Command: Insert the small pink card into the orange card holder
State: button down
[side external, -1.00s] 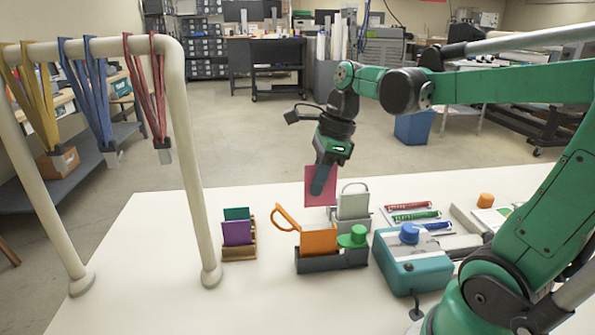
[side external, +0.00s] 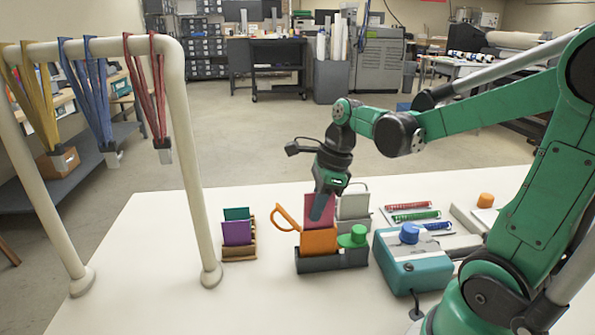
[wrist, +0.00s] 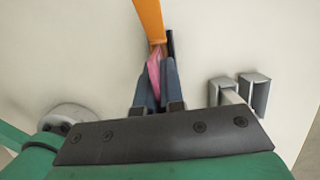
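The small pink card (side external: 309,204) is upright between the fingers of my gripper (side external: 317,214). In the side view its lower part is hidden behind the front panel of the orange card holder (side external: 319,241), which stands on a dark base. I cannot tell whether the card is inside the holder's slot or just behind the panel. In the wrist view the shut fingers (wrist: 155,90) grip the pink card (wrist: 153,70), close to the orange holder (wrist: 150,20), seen from above.
A blue-teal device (side external: 420,268) is to the right. A wooden rack with purple (side external: 236,233) and teal cards is left. The front table is clear.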

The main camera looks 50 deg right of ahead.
jog(key=shift+f, duration=1.25)
jog(key=c, duration=0.9)
grip_release()
jog(key=shift+r, duration=3.5)
jog(key=a+n+t, duration=0.1)
jog(key=a+n, duration=0.1)
jog(key=n, duration=0.7)
jog(key=a+f+n+t+h, duration=0.1)
jog(key=a+n+t, duration=0.1)
jog(key=n, duration=0.7)
jog(key=s+a+f+n+t+h, duration=0.1)
jog(key=a+n+t, duration=0.1)
jog(key=n, duration=0.7)
jog(key=shift+a+f, duration=0.1)
jog(key=shift+a, duration=0.45)
